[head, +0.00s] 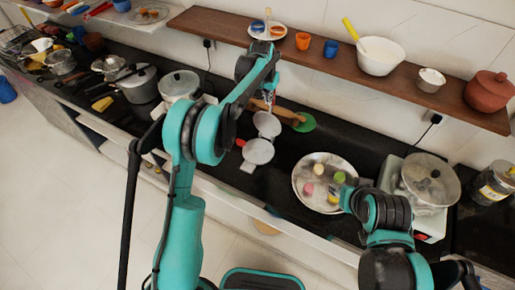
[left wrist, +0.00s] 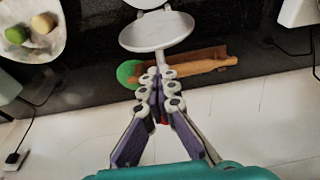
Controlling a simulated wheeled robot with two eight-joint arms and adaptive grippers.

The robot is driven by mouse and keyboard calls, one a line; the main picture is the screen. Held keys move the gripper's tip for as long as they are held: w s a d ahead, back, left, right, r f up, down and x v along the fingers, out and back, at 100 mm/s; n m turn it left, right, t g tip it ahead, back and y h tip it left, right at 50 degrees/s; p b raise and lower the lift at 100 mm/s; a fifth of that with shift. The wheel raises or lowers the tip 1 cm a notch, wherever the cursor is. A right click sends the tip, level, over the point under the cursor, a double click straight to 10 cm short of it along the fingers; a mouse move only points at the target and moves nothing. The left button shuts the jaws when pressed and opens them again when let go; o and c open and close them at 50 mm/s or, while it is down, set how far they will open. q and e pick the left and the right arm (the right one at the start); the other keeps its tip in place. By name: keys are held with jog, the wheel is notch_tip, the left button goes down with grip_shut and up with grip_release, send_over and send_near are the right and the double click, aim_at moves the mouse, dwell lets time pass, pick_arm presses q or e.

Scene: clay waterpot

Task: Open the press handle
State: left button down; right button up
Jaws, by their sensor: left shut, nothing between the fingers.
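The white press shows in the head view as two round plates spread apart, a far plate (head: 268,124) and a near plate (head: 258,151). In the left wrist view the far plate (left wrist: 158,32) is whole, and the near one (left wrist: 150,3) is cut by the top edge. A thin white handle (left wrist: 164,61) runs from the far plate toward my fingertips. My left gripper (left wrist: 160,74) is shut and empty at the handle's end; I cannot tell whether it touches. In the head view, the left arm partly hides the left gripper (head: 268,98). My right gripper's fingers cannot be made out.
A rolling pin (head: 285,113) and green disc (head: 305,122) lie behind the press. A round tray (head: 302,183) with colored balls is to its right, pots (head: 179,85) to its left. A wooden shelf (head: 335,62) with bowls and cups hangs above.

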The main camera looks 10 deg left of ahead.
pick_arm(q)
jog(key=shift+w+d+f+p, duration=0.1)
jog(key=shift+w+d+p, duration=0.15)
jog(key=shift+w, duration=0.5)
jog(key=shift+w+d+p, duration=0.2)
jog(key=shift+w+d, duration=0.05)
jog(key=shift+w, duration=0.45)
jog(key=c, duration=1.1)
grip_release()
jog(key=p+v, duration=0.4)
jog(key=v, duration=0.4)
